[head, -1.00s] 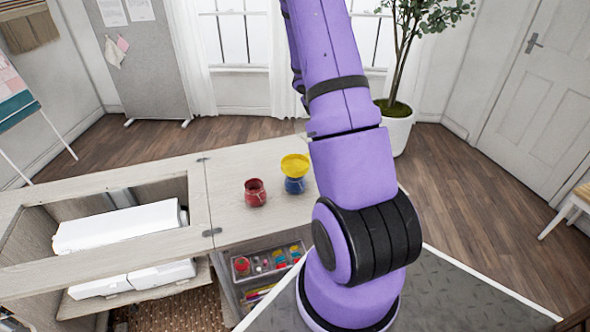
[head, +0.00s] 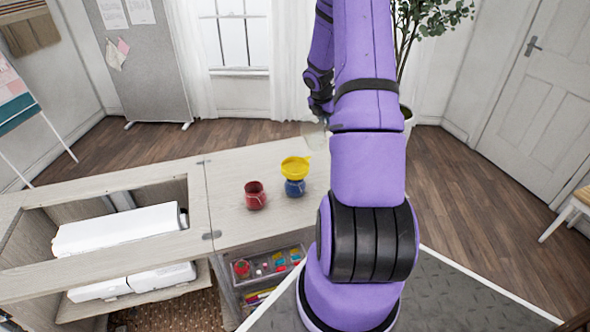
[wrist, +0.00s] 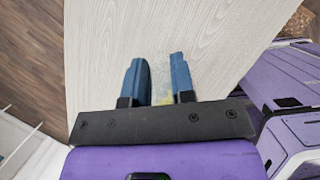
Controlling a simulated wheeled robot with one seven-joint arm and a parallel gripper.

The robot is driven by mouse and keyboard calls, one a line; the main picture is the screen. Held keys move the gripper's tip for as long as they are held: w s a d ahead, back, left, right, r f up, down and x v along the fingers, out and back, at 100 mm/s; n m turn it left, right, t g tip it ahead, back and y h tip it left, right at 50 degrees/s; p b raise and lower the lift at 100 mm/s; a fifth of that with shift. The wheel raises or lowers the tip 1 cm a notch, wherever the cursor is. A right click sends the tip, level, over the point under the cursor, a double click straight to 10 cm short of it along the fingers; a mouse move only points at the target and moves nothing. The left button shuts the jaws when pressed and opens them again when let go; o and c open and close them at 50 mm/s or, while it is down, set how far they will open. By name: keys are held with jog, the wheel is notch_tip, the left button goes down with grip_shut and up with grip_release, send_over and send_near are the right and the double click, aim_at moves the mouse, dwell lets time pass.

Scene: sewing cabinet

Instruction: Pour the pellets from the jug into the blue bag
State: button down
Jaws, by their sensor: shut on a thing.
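The blue bag (head: 296,188) stands on the cabinet top, with a yellow funnel (head: 295,165) sitting in its mouth. My gripper (head: 324,121) is beyond the funnel and slightly to its right, above the cabinet top and partly hidden by my arm. It is shut on the clear jug (head: 313,135), which is held apart from the funnel. In the wrist view the jug (wrist: 161,78) shows faintly between the two blue fingers, with a yellowish tint low in it. The pellets are too small to make out.
A red bag (head: 255,197) stands just left of the blue bag. The cabinet top (head: 232,165) is otherwise mostly clear. A white sewing machine (head: 120,229) lies in the opening at left. A drawer of sewing supplies (head: 267,265) is open below the front edge.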

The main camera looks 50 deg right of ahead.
jog(key=shift+d+f+y+b, duration=0.45)
jog(key=shift+d+f+y, duration=0.25)
jog(key=shift+f+y, duration=0.25)
jog(key=shift+d+f+y+b, duration=0.45)
jog(key=shift+d+f+y, duration=0.25)
jog(key=shift+y, duration=0.35)
dwell(0.3)
